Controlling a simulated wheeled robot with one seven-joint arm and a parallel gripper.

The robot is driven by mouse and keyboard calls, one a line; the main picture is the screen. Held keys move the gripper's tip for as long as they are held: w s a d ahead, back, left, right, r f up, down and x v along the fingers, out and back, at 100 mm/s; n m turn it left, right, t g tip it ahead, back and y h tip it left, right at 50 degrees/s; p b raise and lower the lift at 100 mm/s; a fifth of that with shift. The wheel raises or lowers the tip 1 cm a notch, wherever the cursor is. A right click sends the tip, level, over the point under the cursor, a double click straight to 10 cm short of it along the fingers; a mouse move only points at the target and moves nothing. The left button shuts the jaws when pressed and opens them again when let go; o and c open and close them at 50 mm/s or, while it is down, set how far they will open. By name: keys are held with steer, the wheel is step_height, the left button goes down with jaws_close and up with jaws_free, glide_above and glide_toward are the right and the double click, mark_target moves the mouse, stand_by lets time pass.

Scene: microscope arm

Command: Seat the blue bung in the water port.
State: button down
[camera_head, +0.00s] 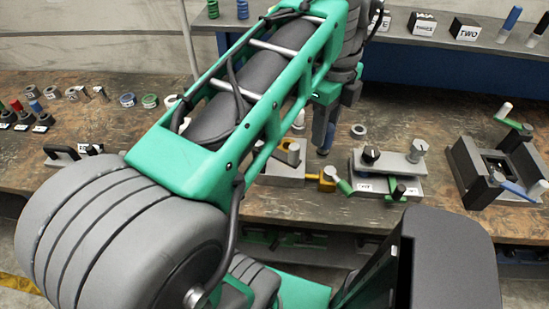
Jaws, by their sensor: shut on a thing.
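My gripper (325,145) points down over the middle of the bench, just behind a grey fixture with a yellow fitting (327,181). Its jaws are shut on a small blue piece (328,139), which I take to be the blue bung. Most of the bung is hidden by the fingers, and I cannot tell whether its lower end touches anything. I cannot make out which opening is the water port. The fixture's grey block (284,172) stands left of the yellow fitting, partly hidden by my arm.
An open-framed fixture (466,155) is farther right. A grey ring (358,131) lies behind. Pegs and rings line the left bench (130,128). Labelled blocks (465,30) sit on the back shelf.

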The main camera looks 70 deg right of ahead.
steer(key=shift+w+f, duration=0.25)
steer(key=shift+f, duration=0.45)
steer(key=shift+w+d+f+p, duration=0.4)
steer(key=shift+w+d+f, duration=1.3)
steer(key=shift+f, duration=0.45)
steer(key=shift+w+d+f+p, duration=0.35)
steer(key=shift+w+d+f, duration=1.3)
steer(key=shift+f, duration=0.5)
steer(key=shift+w+d+f+p, duration=0.4)
steer(key=shift+w+d+f, duration=1.3)
steer(key=shift+f, duration=0.45)
steer(key=shift+s+d, duration=0.1)
steer(key=shift+s, duration=0.05)
steer(key=c, duration=1.1)
jaws_free()
